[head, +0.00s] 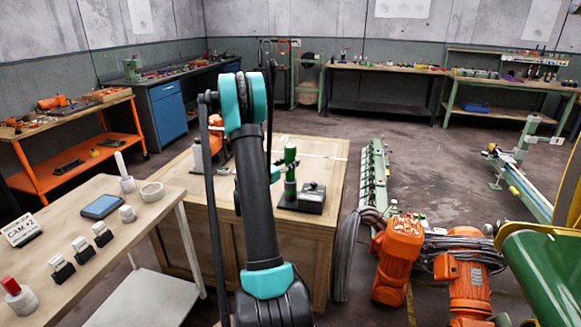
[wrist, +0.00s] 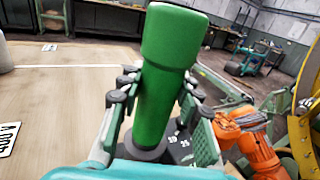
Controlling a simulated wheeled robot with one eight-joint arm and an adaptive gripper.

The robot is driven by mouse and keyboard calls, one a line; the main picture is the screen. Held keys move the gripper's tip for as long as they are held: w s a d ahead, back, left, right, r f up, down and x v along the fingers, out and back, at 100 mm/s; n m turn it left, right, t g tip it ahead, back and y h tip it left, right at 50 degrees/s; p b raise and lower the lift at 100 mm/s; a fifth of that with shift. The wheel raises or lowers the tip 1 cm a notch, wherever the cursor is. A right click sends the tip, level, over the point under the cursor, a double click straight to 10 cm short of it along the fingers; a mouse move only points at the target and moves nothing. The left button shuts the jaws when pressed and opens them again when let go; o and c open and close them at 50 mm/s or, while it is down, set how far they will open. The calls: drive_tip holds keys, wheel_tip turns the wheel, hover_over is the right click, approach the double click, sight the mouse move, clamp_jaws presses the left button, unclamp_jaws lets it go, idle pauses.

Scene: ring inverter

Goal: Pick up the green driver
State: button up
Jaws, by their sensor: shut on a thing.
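The green driver (wrist: 168,75) stands upright in the wrist view, thick at the top, with a dark round part at its lower end. My gripper (wrist: 155,98) has its teal and black fingers on both sides of the driver's shaft and is shut on it. In the head view the green driver (head: 290,172) shows just right of my arm, above the wooden crate-like table (head: 325,150). My gripper is mostly hidden behind my arm there. I cannot tell whether the driver's lower end touches anything.
A dark block-like device (head: 313,197) sits beside the driver on the table. A front-left bench (head: 75,235) holds a blue tablet (head: 102,206) and several small parts. Orange motors (head: 398,260) stand on the floor at right. Floor shows between the table and the back benches.

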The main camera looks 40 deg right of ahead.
clamp_jaws()
drive_tip(key=shift+r, duration=0.1)
